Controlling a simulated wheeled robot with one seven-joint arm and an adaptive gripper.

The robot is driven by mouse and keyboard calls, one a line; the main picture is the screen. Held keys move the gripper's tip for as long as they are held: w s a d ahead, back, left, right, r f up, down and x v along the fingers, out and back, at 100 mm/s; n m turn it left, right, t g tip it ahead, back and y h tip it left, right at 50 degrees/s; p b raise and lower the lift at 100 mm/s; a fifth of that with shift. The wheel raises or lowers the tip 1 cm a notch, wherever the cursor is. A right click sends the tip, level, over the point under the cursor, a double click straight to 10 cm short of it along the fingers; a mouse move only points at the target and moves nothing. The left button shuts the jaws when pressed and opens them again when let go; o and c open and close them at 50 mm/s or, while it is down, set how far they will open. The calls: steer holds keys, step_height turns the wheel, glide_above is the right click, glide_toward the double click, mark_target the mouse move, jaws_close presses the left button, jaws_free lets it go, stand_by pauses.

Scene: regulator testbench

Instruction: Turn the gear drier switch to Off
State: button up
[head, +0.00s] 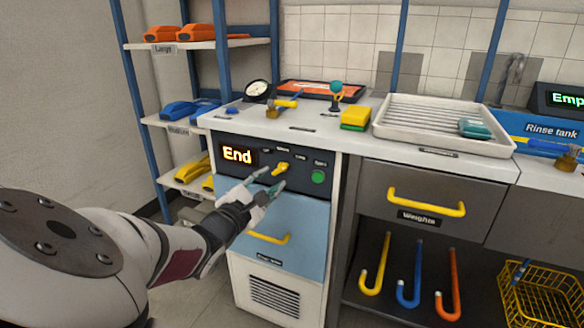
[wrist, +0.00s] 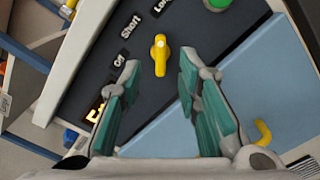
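The gear drier is a white cabinet with a dark control panel and a lit display (head: 237,155) reading "End". Its yellow switch knob (head: 281,168) sits in the middle of the panel. In the wrist view the knob (wrist: 160,54) lies just beyond and between my fingertips, and it looks untouched. Labels "Off" (wrist: 119,60), "Short" and a partly cut-off one arc around it. The knob's narrow end points up in the wrist view, past "Short" toward the cut-off label. My gripper (head: 268,180) is open and empty in front of the panel; its teal-padded fingers (wrist: 160,72) stand apart.
A green button (head: 318,176) is right of the knob. Below the panel is a blue drawer front with a yellow handle (head: 268,238). The worktop above holds a yellow-green sponge (head: 355,117) and a white tray (head: 445,143). Blue-post shelving stands left.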

mark_target(279, 171)
steer(key=shift+b+x, duration=0.65)
steer(key=shift+x, duration=2)
jaws_close()
